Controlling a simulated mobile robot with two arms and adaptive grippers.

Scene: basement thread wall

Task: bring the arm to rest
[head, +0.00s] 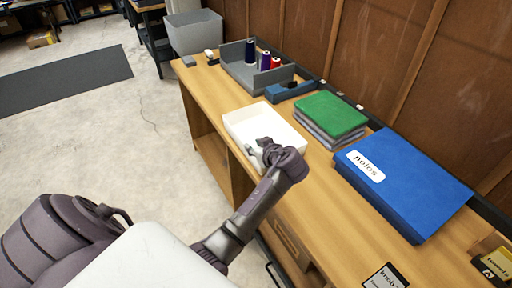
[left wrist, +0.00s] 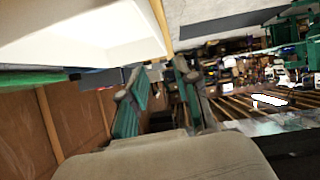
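My left arm reaches over the wooden workbench (head: 310,200). My left gripper (head: 256,150) hangs over the near part of a white tray (head: 238,118), its fingers partly hidden by the wrist. In the left wrist view, the two fingers of the gripper (left wrist: 160,88) stand apart with teal pads and nothing held between them. The white tray (left wrist: 85,30) fills the upper left of that view, beside the fingers. Whether the gripper touches the tray I cannot tell. My right gripper is out of view.
Green and grey folded cloths (head: 330,114) and a blue box (head: 405,180) lie right of the tray. A grey bin (head: 238,72) with thread spools (head: 265,60) and a blue tape dispenser (head: 290,91) stand behind it. The wooden wall (head: 390,50) borders the bench.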

